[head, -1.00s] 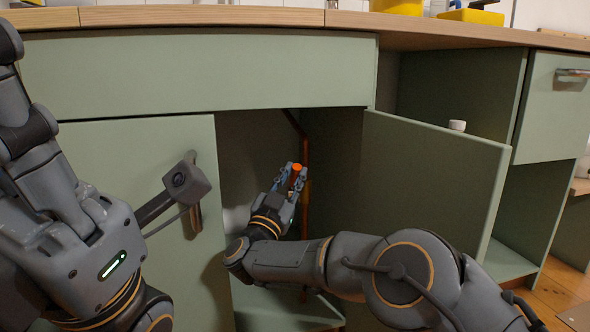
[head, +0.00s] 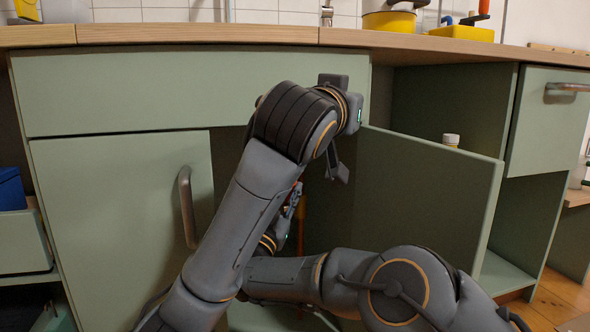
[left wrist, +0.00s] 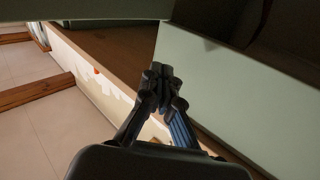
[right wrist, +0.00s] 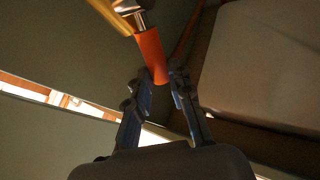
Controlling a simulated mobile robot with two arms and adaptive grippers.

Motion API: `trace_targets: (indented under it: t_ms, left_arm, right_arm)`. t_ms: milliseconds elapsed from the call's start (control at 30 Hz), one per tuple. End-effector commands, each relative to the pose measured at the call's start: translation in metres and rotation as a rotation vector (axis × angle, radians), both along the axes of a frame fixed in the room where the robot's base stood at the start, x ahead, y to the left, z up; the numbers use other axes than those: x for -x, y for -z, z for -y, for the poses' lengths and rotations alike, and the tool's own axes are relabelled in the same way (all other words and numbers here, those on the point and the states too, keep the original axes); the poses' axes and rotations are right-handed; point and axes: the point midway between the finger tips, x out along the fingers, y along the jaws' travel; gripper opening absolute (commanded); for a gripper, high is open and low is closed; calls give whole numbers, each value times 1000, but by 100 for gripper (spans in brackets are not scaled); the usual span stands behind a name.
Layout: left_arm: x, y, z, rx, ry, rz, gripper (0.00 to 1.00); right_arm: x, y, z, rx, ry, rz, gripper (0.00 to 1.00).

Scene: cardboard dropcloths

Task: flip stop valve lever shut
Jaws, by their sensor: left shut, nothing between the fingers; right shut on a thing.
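The stop valve lever (right wrist: 152,55) has an orange sleeve on a metal stem, beside a yellowish pipe (right wrist: 108,14) in the right wrist view. My right gripper (right wrist: 161,88) is shut on the lower end of the orange sleeve. In the head view my right gripper (head: 287,215) is inside the open cabinet, partly hidden behind my left arm, and the lever is mostly hidden there. My left gripper (head: 338,170) is shut and empty, in front of the cabinet opening. Its closed fingertips (left wrist: 162,75) also show in the left wrist view.
The open cabinet door (head: 425,190) stands to the right of the opening. A closed door with a handle (head: 187,205) is to the left. The countertop (head: 200,34) runs above. A small white-capped container (head: 451,140) shows just above the open door's top edge.

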Motion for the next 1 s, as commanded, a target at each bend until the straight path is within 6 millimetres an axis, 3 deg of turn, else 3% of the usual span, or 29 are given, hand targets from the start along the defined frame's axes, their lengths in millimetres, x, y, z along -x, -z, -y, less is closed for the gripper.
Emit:
trace_targets:
  t_ms: [200, 300, 400, 667, 1000]
  left_arm:
    - [-15, 39, -18, -114, -208, -329, 0]
    - [-30, 69, -42, -112, -365, -453, 0]
    - [-37, 86, -60, -99, -486, -524, 0]
    - [-50, 106, -82, -84, -600, -580, 0]
    - [-100, 137, -94, -85, -598, -579, 0]
  right_arm:
    - [0, 2, 0, 0, 0, -3, 0]
    - [0, 2, 0, -1, -1, -3, 0]
    - [0, 1, 0, 0, 0, -3, 0]
    - [0, 1, 0, 0, 0, -3, 0]
    - [0, 1, 0, 0, 0, -3, 0]
